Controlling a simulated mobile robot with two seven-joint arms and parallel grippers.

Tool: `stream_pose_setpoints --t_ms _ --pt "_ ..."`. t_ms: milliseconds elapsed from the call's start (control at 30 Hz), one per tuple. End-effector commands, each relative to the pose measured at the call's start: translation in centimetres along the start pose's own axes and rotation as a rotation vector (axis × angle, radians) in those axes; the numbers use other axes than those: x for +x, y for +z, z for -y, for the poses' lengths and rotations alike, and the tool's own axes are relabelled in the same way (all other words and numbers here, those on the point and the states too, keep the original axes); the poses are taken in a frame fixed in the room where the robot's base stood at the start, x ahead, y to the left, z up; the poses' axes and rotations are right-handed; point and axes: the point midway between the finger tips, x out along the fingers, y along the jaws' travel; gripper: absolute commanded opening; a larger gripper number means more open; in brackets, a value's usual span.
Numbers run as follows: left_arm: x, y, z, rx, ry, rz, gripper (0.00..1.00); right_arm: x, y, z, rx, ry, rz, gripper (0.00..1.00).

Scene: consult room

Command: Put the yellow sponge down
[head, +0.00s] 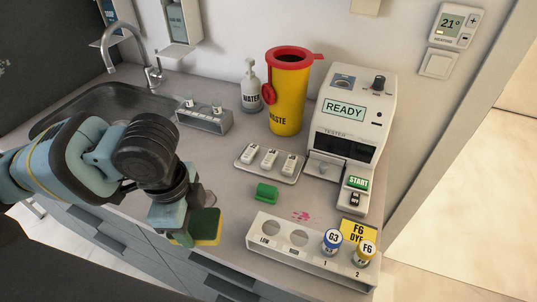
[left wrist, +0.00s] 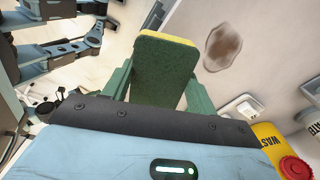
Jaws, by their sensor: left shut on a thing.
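The yellow sponge (head: 209,226) has a yellow side and a dark green side. My left gripper (head: 184,237) is shut on it near the counter's front edge, left of the white rack. In the left wrist view the sponge (left wrist: 163,72) stands out from between the green fingers, its green face toward the camera and a yellow rim at its end. The fingers hide part of the sponge in the head view. I cannot tell whether its underside touches the counter (head: 225,180). My right gripper is not in view.
The white rack (head: 284,258) holds vials at front right. Behind are a tray of cassettes (head: 268,164), the yellow waste bin (head: 287,95) and the tester (head: 350,115). The sink (head: 75,105) is at left.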

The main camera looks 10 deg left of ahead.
Motion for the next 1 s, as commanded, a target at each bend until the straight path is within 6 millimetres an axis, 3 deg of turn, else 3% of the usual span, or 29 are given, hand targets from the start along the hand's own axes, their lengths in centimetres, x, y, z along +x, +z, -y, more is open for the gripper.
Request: stream_pose_setpoints --t_ms 300,600,767,1000 --pt "-0.4 0.5 -1.5 0.333 0.034 0.045 0.37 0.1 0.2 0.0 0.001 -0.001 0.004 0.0" --pt "-0.4 0.5 -1.4 0.372 0.037 0.05 0.37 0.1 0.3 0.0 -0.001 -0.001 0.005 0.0" --pt "0.0 0.0 0.9 0.368 0.038 0.05 0.37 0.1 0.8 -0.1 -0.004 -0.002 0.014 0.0" --pt "0.7 -1.0 6.4 0.367 0.039 0.05 0.37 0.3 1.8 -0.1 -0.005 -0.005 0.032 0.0"
